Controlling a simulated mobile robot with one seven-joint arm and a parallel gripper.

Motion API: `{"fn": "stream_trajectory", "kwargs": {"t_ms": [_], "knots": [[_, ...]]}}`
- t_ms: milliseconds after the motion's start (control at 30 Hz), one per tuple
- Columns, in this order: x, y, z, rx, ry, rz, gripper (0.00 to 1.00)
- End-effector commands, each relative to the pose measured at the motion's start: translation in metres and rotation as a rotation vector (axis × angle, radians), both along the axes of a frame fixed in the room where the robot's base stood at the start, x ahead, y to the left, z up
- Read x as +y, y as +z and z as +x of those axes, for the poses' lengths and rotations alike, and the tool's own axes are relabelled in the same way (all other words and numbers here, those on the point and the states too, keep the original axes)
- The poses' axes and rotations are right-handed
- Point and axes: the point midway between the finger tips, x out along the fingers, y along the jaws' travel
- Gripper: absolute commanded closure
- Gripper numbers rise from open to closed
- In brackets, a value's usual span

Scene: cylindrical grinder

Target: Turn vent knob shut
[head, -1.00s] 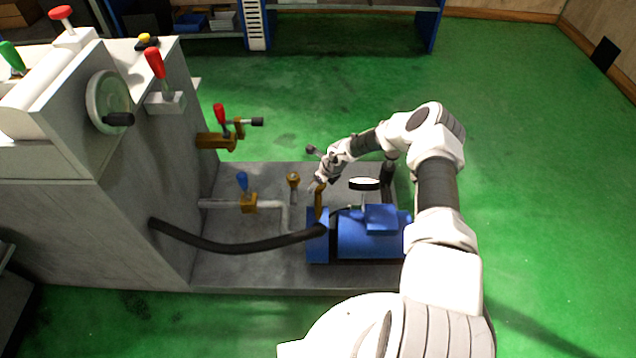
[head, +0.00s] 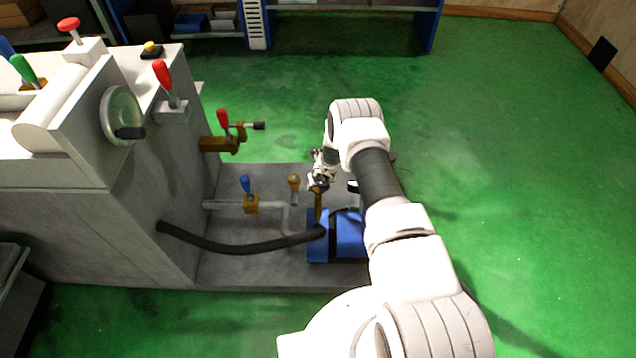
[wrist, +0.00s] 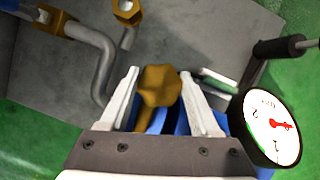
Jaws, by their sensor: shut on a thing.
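The vent knob is a lobed brass knob (wrist: 161,86) in the middle of the wrist view. It sits on a brass stem that rises from the blue pump unit, and this stem (head: 318,208) shows in the head view. My gripper (head: 318,186) is at the top of that stem. In the wrist view its two pale fingers flank the knob on the left and right, and it is shut on the knob. The head view mostly hides the knob behind my gripper.
A round gauge (wrist: 272,128) with a red needle stands close to the right finger. A blue motor (head: 349,238) lies partly behind my arm. A black hose (head: 240,248), a blue-handled valve (head: 249,199) and a brass fitting (head: 294,182) are to the left. Green floor is clear at right.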

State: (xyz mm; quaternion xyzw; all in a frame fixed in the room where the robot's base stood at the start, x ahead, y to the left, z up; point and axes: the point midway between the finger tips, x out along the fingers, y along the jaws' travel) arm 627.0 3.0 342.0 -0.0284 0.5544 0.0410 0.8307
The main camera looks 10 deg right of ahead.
Motion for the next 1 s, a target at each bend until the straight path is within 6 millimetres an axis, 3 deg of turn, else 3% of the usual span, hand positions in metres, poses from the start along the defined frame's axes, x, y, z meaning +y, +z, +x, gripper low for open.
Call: {"fn": "stream_trajectory", "kwargs": {"t_ms": [1000], "knots": [[-0.0005, -0.0025, -0.0002, 0.0, -0.862, 0.005, 0.92]]}}
